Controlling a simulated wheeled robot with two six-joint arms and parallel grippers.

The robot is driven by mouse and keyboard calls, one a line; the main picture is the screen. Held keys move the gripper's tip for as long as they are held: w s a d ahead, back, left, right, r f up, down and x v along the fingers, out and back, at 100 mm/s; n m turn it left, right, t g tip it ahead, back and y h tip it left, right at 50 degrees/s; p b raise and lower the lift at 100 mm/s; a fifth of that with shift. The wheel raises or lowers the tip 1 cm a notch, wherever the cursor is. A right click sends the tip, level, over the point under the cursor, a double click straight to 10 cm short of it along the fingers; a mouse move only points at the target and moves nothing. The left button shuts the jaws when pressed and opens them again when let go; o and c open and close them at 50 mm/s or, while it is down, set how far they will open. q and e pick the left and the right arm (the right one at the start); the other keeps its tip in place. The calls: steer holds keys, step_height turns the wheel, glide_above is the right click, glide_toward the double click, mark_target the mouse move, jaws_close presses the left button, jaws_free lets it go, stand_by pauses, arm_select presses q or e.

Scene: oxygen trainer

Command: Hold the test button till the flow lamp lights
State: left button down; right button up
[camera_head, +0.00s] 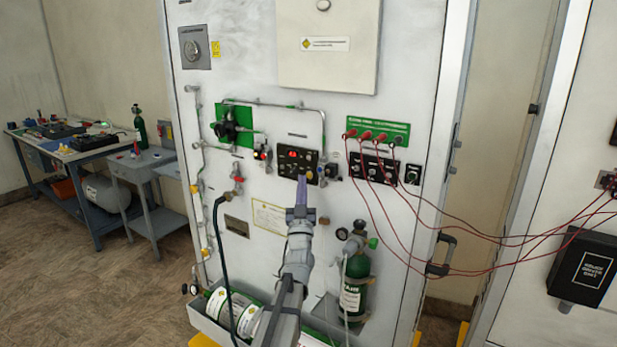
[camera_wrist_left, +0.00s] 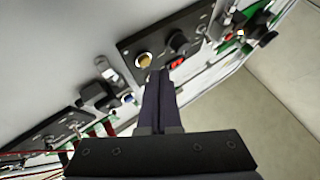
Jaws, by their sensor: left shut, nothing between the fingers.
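A small black control panel (camera_head: 285,164) with a lit red display (camera_head: 292,154) is on the white cabinet front. It also shows in the left wrist view (camera_wrist_left: 132,45), with a round yellow button (camera_wrist_left: 144,61) and a dark knob (camera_wrist_left: 178,42). I cannot read which part is labelled test button or flow lamp. My left gripper (camera_head: 301,180) is shut and empty, its tips at the panel's lower edge. In the left wrist view the fingertips (camera_wrist_left: 157,73) are just beside and below the yellow button; whether they touch it I cannot tell. My right gripper is not in view.
Red leads (camera_head: 372,190) hang from a green-labelled panel to the right. A green cylinder (camera_head: 356,285) stands below right of my arm. A valve with a dark hose (camera_head: 219,230) is at left. A workbench (camera_head: 75,148) stands at the far left.

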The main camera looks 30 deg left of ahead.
arm_select(q)
steer(key=shift+w, duration=0.2)
stand_by(0.7)
steer(key=shift+w, duration=0.25)
steer(key=shift+w, duration=0.4)
stand_by(2.2)
steer(key=shift+s, duration=0.1)
stand_by(0.3)
steer(key=shift+s, duration=0.75)
steer(key=shift+s, duration=0.1)
steer(key=s, duration=0.4)
steer(key=shift+s+a, duration=0.2)
steer(key=shift+s, duration=0.2)
